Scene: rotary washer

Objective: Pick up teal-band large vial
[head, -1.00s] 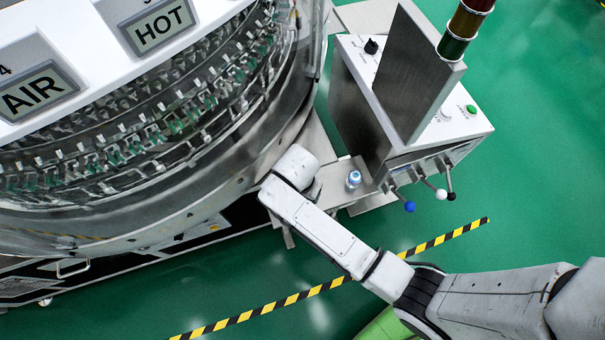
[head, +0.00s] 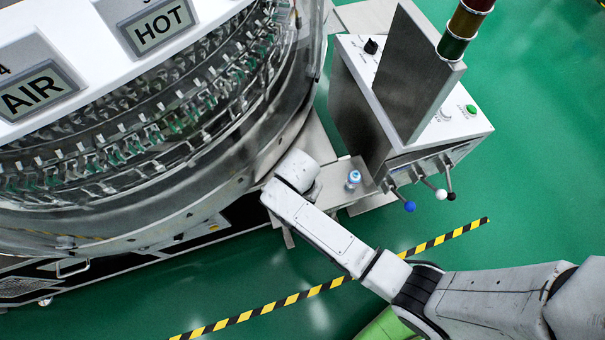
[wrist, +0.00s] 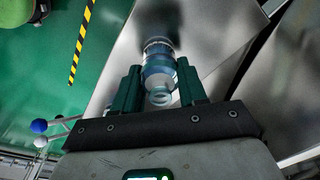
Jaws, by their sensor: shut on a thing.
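In the wrist view, my gripper (wrist: 158,76) has its two dark teal fingers on either side of a clear vial with a blue-teal band (wrist: 160,52). It is shut on this vial, whose ringed end points toward the camera. A dark shadow lies beyond the vial on the bare metal surface; I cannot tell whether they touch. In the head view, my arm hides the gripper. A small blue-and-white vial (head: 353,179) shows on the shelf (head: 335,192) just right of my wrist; I cannot tell whether it is the same vial.
The rotary washer (head: 215,180) with its ring of clips fills the left. A control box (head: 420,120) with an upright panel and blue, white and black knobbed levers (head: 440,194) stands close right of the shelf. Striped tape (head: 330,285) crosses the open green floor.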

